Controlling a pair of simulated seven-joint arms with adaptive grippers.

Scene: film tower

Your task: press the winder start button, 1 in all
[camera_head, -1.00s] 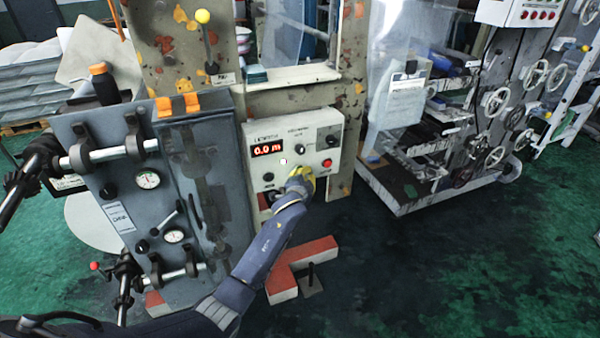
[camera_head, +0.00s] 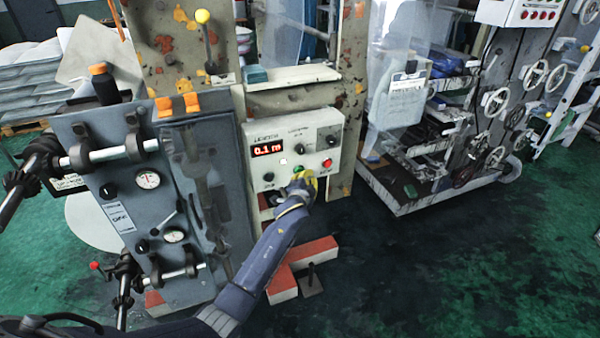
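The winder control panel (camera_head: 283,160) is a pale box with a red lit display (camera_head: 269,150) that reads about 0.1 m. A green button (camera_head: 298,170), which looks like the start button, shows on its lower front, partly hidden by my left gripper. A red button (camera_head: 327,163) sits to its right. My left gripper (camera_head: 305,182), dark with a yellow part, is just below and in front of the green button. Whether it touches the panel, and whether its fingers are shut, is unclear. My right gripper is not in view.
A grey machine block (camera_head: 130,215) with gauges, rods and knobs stands left of the panel. A wheeled machine (camera_head: 440,190) with handwheels stands to the right. Green floor (camera_head: 450,270) is open at front right.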

